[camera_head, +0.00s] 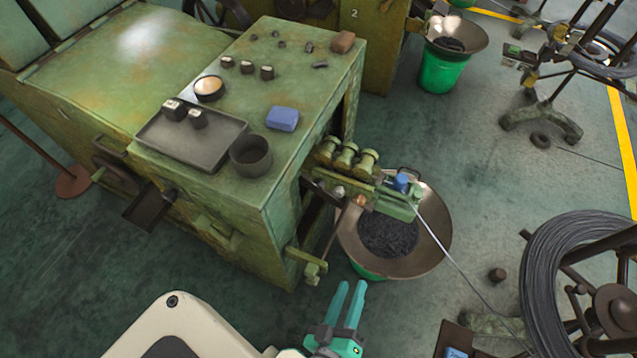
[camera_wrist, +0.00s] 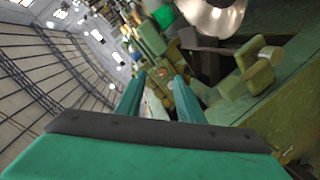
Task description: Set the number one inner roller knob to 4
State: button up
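The roller unit (camera_head: 347,165) sticks out from the side of the green machine, with several round green roller knobs (camera_head: 346,155) in a row on top. I cannot tell which is the number one inner knob, and no setting marks are readable. My gripper (camera_head: 351,286) is teal, below and in front of the roller unit in the head view, apart from it. Its two fingers are spread and empty. In the wrist view my gripper (camera_wrist: 160,80) points at green machine parts (camera_wrist: 155,90), which are tilted and too unclear to name.
The green machine top (camera_head: 300,85) holds a tray (camera_head: 195,140), a dark cup (camera_head: 251,155), a blue block (camera_head: 283,118) and small parts. A wide metal bowl (camera_head: 430,240) sits under the roller unit. A wire (camera_head: 450,255) runs to a coil (camera_head: 555,270) at right.

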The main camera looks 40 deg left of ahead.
jog(key=w+a+f+n+y, duration=0.2)
jog(key=w+a+n+y, duration=0.1)
jog(key=w+a+n, duration=0.55)
jog(key=n+g+y, duration=0.1)
jog(key=n, duration=0.9)
send_near(316, 187)
jog(key=x, duration=0.9)
jog(key=shift+w, duration=0.4)
jog(key=shift+a, duration=0.2)
